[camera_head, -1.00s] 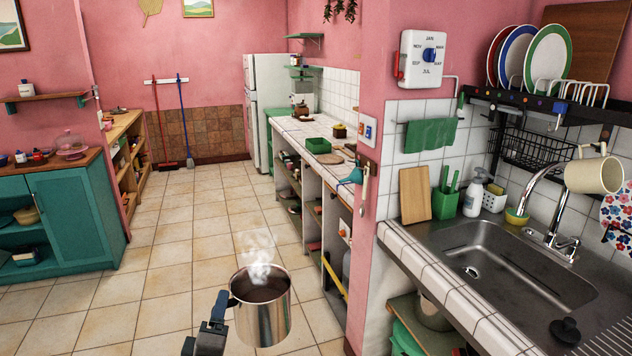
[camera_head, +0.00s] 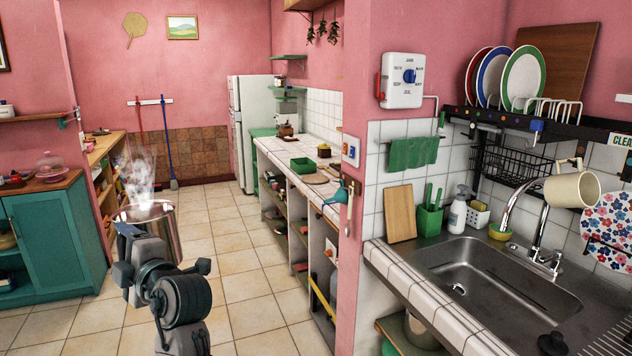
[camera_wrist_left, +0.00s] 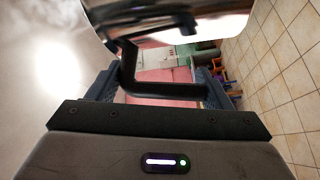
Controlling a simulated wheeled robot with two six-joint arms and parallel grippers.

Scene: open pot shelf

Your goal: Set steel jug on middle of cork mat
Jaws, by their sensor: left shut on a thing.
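The steel jug (camera_head: 160,222) is upright and steaming at the lower left of the head view, held up in front of me over the floor. My left gripper (camera_head: 124,243) is shut on its dark handle; my own arm hides part of the jug. The wrist view shows the jug's shiny body (camera_wrist_left: 190,22) and the dark handle (camera_wrist_left: 165,91) between my left fingers (camera_wrist_left: 155,85). A round, flat tan piece (camera_head: 315,179) on the far tiled counter may be the cork mat, but it is too small to tell. My right gripper is not in view.
The tiled counter (camera_head: 290,160) holds a green tray (camera_head: 303,165), and a blue-green funnel (camera_head: 335,195) hangs at its near end. A pink wall end (camera_head: 353,250) separates it from the sink (camera_head: 500,280). A teal cabinet (camera_head: 60,235) stands left. The floor between is clear.

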